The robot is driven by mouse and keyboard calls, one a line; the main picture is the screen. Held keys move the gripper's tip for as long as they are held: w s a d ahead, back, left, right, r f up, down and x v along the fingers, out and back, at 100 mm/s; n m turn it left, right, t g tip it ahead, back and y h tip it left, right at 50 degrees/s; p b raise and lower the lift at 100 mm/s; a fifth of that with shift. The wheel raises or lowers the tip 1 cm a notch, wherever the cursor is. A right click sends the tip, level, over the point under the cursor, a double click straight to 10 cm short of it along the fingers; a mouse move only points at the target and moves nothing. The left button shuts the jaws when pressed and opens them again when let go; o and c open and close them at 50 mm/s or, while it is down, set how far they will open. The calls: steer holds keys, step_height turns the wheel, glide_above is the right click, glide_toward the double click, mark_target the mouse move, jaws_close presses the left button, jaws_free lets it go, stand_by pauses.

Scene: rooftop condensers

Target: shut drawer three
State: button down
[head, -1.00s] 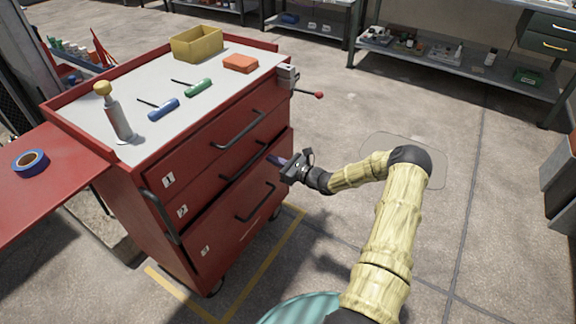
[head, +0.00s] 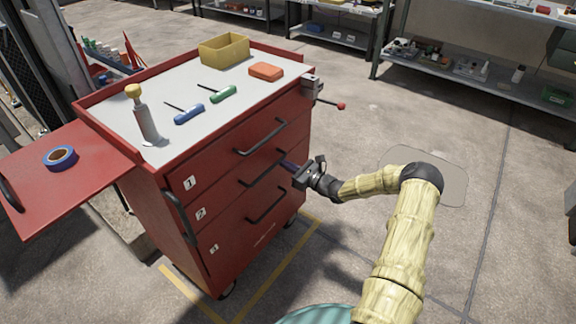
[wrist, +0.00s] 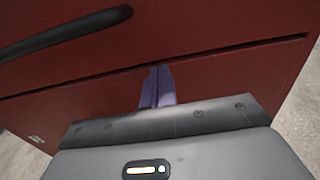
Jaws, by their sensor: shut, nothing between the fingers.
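The red tool cabinet (head: 165,240) stands at the left in the head view, with drawer fronts numbered 1, 2 and 3. Drawer three (head: 240,240) is the lowest one, with a black bar handle (head: 267,205). Its front looks flush with the fronts above it. My gripper (head: 288,165) is at the right part of the cabinet front. In the wrist view its purple fingers (wrist: 158,85) are shut and empty, with tips at the red front close to a drawer seam. A dark handle (wrist: 65,35) is at upper left there. I cannot tell whether the tips touch.
The cabinet top holds a yellow bin (head: 224,50), an orange block (head: 266,71), two screwdrivers and a grey bottle (head: 146,120). A red side shelf (head: 70,190) carries blue tape (head: 60,158). A small vise (head: 309,88) juts at the right corner. Floor to the right is clear.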

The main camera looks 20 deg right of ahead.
steer(key=p+v, duration=0.2)
steer(key=v, duration=1.2)
steer(key=shift+p, duration=0.3)
steer(key=shift+w+f, duration=0.1)
